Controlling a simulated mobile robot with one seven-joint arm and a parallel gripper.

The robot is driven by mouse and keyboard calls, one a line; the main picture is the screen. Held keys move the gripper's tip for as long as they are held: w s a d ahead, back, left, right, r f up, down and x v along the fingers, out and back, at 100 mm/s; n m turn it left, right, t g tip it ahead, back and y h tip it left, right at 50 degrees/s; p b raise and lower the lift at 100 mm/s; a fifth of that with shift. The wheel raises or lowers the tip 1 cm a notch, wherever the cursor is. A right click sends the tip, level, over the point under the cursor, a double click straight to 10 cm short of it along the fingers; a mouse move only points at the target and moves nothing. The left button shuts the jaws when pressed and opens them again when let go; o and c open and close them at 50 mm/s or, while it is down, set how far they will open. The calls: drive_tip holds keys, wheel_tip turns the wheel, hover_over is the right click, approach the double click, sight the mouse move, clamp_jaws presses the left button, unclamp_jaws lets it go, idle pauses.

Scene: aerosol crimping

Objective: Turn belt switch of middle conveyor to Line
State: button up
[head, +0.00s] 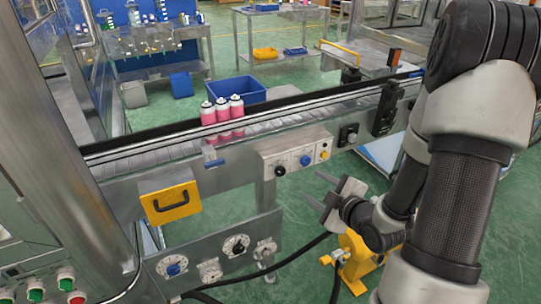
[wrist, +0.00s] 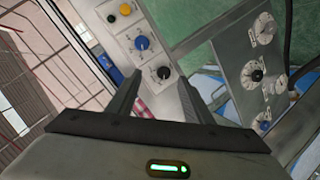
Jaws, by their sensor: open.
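The middle conveyor (head: 245,125) carries a pale control panel (head: 318,146) on its near side. The panel has a black knob (head: 280,171), a blue knob (head: 305,160) and small coloured buttons. In the wrist view, the black knob (wrist: 163,73) and blue knob (wrist: 142,43) lie beyond my fingers, the black one nearer and roughly between them. The labels are too small to read, so I cannot tell which knob is the belt switch or its setting. My gripper (head: 330,193) is open and empty, in front of and below the panel, apart from both knobs.
Several pink cans (head: 222,118) stand on the belt. A yellow drawer front (head: 170,201) with a black handle is left of the panel. A lower plate with dials (head: 208,254) hangs below. A yellow stand (head: 357,262) and a dark cable are near my gripper.

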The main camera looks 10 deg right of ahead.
drive_tip(key=s+a+f+t+y+b, duration=0.1)
drive_tip(key=s+f+t+y+b, duration=0.1)
drive_tip(key=s+f+t+b, duration=0.3)
drive_tip(key=g, duration=0.1)
approach(281, 173)
drive_tip(key=x, duration=0.8)
drive_tip(key=shift+w, duration=0.3)
drive_tip(key=c, duration=1.1)
drive_tip(key=shift+o, duration=0.2)
